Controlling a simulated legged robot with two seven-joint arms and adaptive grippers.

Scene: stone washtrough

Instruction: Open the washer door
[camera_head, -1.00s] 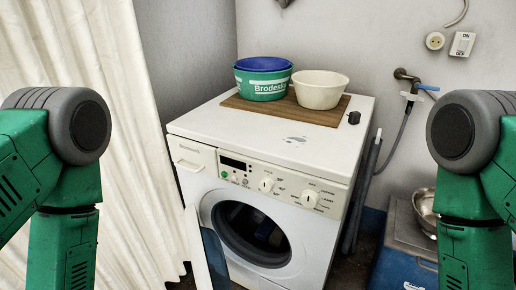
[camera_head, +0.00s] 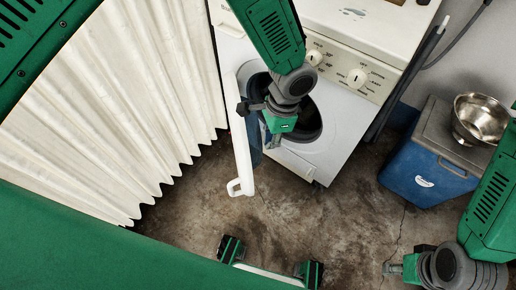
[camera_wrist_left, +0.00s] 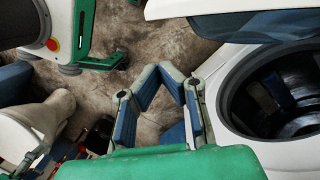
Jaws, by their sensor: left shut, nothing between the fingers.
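The white washing machine (camera_head: 345,120) stands at the top of the head view. Its round door (camera_head: 242,150) is swung out from the front and seen nearly edge-on, with the dark drum opening (camera_head: 308,122) exposed. The door also shows at the top of the left wrist view (camera_wrist_left: 240,8), with the drum opening (camera_wrist_left: 285,95) at the right. My left gripper (camera_head: 273,141) is shut and empty, pointing down between door and washer front; its fingers also show in the wrist view (camera_wrist_left: 174,76). My right gripper (camera_head: 388,268) is low at the right, away from the washer; its fingers are unclear.
A pleated white curtain (camera_head: 120,100) hangs left of the door. A blue cooler box (camera_head: 425,165) with a metal bowl (camera_head: 481,117) on it stands right of the washer. The concrete floor (camera_head: 290,215) below the washer is clear.

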